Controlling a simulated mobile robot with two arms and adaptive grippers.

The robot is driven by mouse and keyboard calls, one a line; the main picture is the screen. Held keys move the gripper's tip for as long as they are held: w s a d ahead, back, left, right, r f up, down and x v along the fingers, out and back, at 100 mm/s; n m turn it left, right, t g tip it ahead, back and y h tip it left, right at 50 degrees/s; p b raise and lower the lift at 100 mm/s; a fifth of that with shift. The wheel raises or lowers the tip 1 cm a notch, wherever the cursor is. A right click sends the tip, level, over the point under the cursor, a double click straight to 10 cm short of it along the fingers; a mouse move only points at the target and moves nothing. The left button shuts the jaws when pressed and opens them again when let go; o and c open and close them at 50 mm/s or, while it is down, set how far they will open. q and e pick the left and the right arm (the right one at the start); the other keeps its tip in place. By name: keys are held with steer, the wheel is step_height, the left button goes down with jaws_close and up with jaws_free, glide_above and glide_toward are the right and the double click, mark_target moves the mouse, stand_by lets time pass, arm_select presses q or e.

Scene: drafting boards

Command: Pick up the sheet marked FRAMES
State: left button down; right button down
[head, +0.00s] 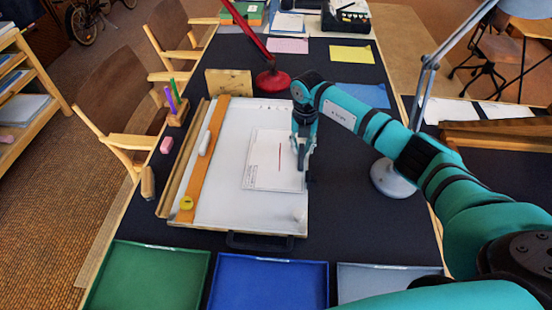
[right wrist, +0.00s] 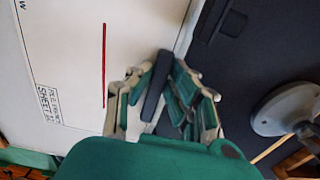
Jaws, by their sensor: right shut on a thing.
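A white sheet (head: 262,170) with a short red line lies on the white drafting board (head: 225,205), near its right side. In the right wrist view the sheet (right wrist: 75,60) shows the red line and a small title block with the word SHEET; I cannot read FRAMES on it. My right gripper (head: 303,166) is at the sheet's right edge, by the right side of the board. My left gripper is not in view.
An orange straightedge (head: 205,160) lies on the board's left. A red lamp base (head: 273,79) stands behind, a grey lamp base (head: 391,178) to the right. Green (head: 120,246), blue (head: 262,257) and grey (head: 390,267) trays line the front.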

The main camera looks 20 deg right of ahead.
steer(key=shift+r+p, duration=0.3)
steer(key=shift+r, duration=0.25)
steer(key=shift+w+a+r+p, duration=0.1)
steer(key=shift+a+r+p, duration=0.05)
steer(key=shift+r+p, duration=0.9)
steer(key=shift+w+a+r+p, duration=0.15)
steer(key=shift+r+p, duration=0.35)
steer(key=shift+r, duration=0.45)
steer(key=shift+s+a+r+p, duration=0.15)
steer(key=shift+r+p, duration=0.35)
steer(key=shift+r, duration=0.45)
steer(key=shift+w, duration=0.1)
